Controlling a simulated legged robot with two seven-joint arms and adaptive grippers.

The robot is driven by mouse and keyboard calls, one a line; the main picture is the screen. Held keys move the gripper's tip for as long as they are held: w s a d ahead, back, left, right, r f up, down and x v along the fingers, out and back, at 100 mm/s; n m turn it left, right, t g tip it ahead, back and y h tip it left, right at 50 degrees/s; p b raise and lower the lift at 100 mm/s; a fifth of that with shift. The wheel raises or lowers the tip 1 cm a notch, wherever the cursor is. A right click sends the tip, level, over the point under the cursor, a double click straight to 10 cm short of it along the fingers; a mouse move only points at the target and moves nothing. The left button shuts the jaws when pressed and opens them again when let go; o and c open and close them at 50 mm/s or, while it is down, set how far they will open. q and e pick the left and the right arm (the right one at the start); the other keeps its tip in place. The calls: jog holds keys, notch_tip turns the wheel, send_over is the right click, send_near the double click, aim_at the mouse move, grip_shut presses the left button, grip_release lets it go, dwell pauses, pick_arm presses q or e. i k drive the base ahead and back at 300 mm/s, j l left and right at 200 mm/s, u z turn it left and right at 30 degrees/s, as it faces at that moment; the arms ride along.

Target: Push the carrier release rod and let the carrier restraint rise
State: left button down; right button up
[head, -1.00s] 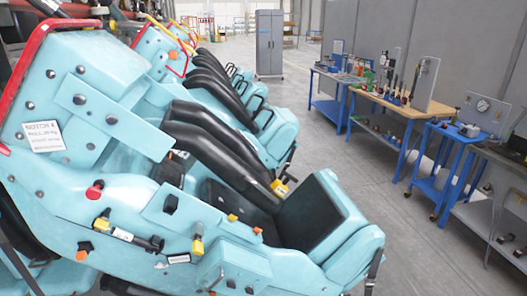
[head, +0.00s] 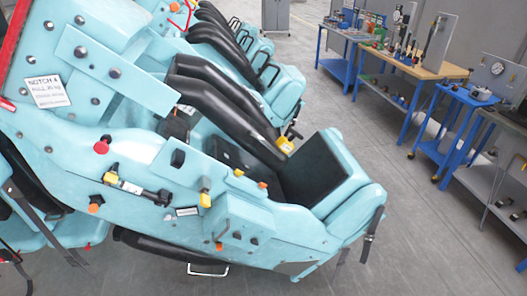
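The light blue coaster carrier (head: 255,220) fills the left and middle of the head view. Its black padded restraint (head: 225,100) slants down over the black seat (head: 312,170), with a yellow piece (head: 285,146) at its lower end. A short rod with a yellow end and a black body (head: 140,188) lies along the carrier's side; I cannot tell for sure that it is the release rod. A red knob (head: 101,147) is above it. A white label reading "NOTCH 4" (head: 47,92) is at the upper left. Neither of my grippers is in view.
More seats with black restraints (head: 215,35) stand in a row behind. Blue workbenches with tools (head: 425,70) line the right side. Bare grey floor (head: 430,230) lies between them and the carrier. A black strap (head: 372,235) hangs from the seat's right end.

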aim_at(100, 147)
jog(key=u, duration=1.25)
